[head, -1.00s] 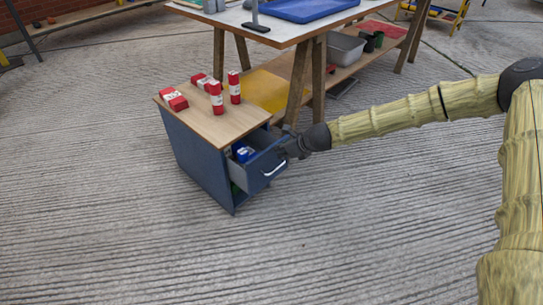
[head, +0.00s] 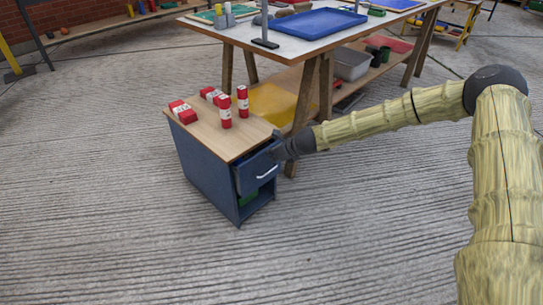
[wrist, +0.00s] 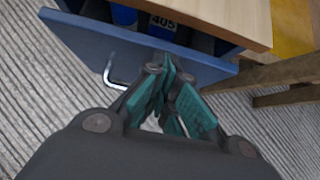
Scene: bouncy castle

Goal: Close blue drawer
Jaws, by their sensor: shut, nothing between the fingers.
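The blue drawer (head: 257,168) sits in the upper part of a small blue cabinet (head: 205,170) with a wooden top. It is nearly shut in the head view, with a narrow gap left. Its front with a pale handle (head: 267,172) also shows in the wrist view (wrist: 90,43). Through the gap there, blue items (wrist: 162,27) lie inside, one with a label reading 405. My gripper (head: 277,152) is shut and empty, with its fingertips at the upper right part of the drawer front. In the wrist view its fingers (wrist: 168,75) appear against or very close to the front.
Several red containers (head: 226,118) stand or lie on the cabinet top. A work table (head: 290,33) with a blue tray (head: 325,22) stands behind, its wooden legs close to my gripper. Open space lies below the drawer with a green item (head: 248,198). The floor in front is clear.

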